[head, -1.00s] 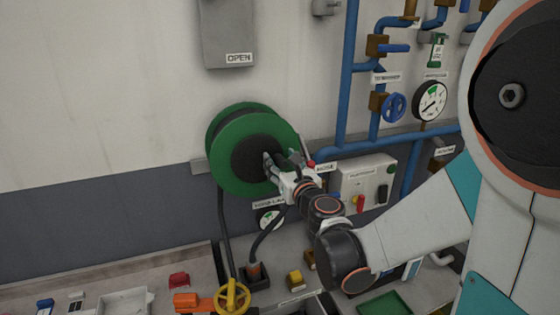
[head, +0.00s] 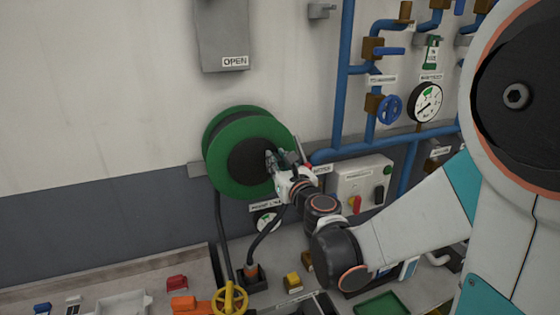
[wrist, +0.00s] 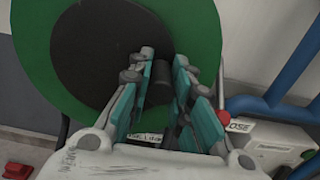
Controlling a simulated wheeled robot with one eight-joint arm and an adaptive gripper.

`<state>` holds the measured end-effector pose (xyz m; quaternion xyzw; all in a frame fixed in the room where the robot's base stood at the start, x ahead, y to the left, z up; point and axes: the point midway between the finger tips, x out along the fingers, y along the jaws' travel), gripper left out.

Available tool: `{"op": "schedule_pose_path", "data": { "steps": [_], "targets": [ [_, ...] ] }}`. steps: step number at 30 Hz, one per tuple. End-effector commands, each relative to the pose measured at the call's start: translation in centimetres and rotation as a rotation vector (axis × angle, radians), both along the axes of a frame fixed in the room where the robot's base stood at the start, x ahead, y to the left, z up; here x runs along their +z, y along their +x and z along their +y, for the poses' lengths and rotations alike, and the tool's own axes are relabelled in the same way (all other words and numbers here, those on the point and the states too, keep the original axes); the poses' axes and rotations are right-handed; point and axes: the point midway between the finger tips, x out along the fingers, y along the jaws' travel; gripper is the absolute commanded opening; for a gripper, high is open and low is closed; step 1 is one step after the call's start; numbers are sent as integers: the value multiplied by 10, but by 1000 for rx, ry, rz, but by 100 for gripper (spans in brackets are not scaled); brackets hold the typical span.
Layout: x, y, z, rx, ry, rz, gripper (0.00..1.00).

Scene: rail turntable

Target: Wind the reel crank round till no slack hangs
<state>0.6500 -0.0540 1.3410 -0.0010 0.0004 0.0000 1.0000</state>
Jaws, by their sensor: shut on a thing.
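The green reel (head: 222,173) with a dark hub is mounted on the wall left of the middle in the head view. It fills much of the wrist view (wrist: 210,40). My gripper (head: 272,160) is at the right side of the hub. In the wrist view my gripper (wrist: 160,85) has its fingers either side of a dark cylindrical crank handle (wrist: 160,92) and is shut on it. The crank's arm is hidden behind the fingers. A dark hose (head: 222,235) hangs from the reel to the bench, and another dark hose (head: 262,240) curves up from a socket.
A yellow handwheel (head: 229,298) and orange block (head: 184,303) stand on the bench below. Blue pipes (head: 340,80), a gauge (head: 425,102) and a switch box (head: 362,180) are right of the reel. Grey box (head: 222,35) hangs above.

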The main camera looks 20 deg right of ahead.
Motion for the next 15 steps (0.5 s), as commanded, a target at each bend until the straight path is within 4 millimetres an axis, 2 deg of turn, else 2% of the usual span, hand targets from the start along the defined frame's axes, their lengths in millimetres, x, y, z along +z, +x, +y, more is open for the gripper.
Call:
{"op": "schedule_pose_path", "data": {
  "steps": [15],
  "targets": [
    [9, 1, 3, 1, 4, 0, 0]
  ]
}}
